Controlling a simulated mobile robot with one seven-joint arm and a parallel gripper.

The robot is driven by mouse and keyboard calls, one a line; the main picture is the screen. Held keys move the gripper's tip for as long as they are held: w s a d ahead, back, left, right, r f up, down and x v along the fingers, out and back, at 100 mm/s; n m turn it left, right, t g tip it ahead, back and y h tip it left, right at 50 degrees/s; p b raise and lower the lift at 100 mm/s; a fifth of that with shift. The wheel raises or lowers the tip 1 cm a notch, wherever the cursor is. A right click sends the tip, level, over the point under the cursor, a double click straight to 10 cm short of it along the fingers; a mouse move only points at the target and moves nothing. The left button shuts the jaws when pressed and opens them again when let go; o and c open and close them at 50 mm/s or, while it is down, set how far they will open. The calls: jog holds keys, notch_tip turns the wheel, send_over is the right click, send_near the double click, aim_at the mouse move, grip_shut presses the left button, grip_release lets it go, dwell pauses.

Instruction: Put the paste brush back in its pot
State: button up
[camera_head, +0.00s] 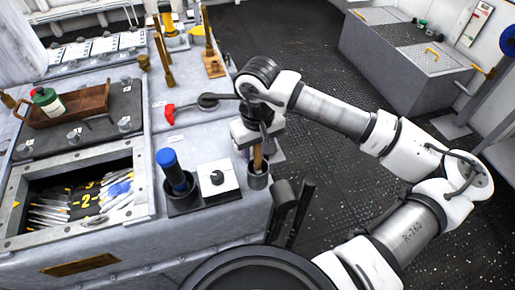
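The paste brush (257,158) shows as an upright wooden handle directly below my gripper (258,146). Its lower end goes behind the rim of a small grey pot (258,181) at the right edge of the metal bench, so it appears to be in the pot. How deep it sits, and its bristles, are hidden. My gripper points down at the top of the handle. Its fingers are too small and covered to show whether they are closed on the handle.
Beside the pot stand a blue-topped dark cylinder (174,170) and a white square plate with a black knob (218,178). A red-handled lever (170,113) lies behind. The dark deck floor (320,170) is clear at right.

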notch_tip(320, 180, up, 12)
jog(key=shift+r+b, duration=0.15)
jog(key=shift+b, duration=0.3)
dwell(0.6)
